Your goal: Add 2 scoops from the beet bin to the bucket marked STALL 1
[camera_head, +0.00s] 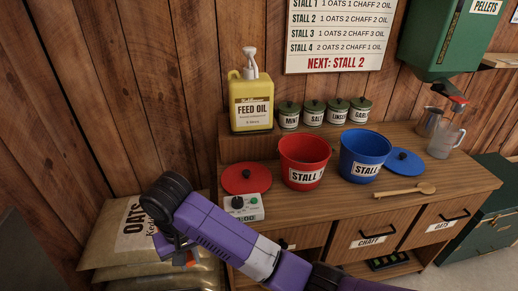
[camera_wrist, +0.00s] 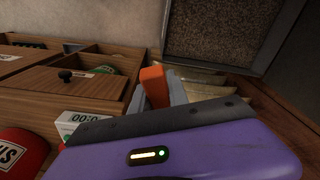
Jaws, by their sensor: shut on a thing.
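My gripper (camera_head: 180,252) is low over the feed sacks at the left end of the bench. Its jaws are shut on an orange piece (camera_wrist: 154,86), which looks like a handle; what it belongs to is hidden. The red bucket (camera_head: 304,152) stands upright on the bench, its label reading STALL and what looks like a 1. No beet label is readable. A grey-walled container with brown speckled contents (camera_wrist: 220,35) is beyond my gripper in the wrist view; I cannot tell whether it is the beet bin.
A blue STALL bucket (camera_head: 365,155), red lid (camera_head: 246,178), blue lid (camera_head: 404,161), timer (camera_head: 246,207) and wooden spoon (camera_head: 405,190) crowd the bench. CHAFF (camera_head: 372,240) and OATS (camera_head: 441,225) drawers face front. Feed oil (camera_head: 250,105) stands behind. Sacks (camera_head: 115,235) lie left.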

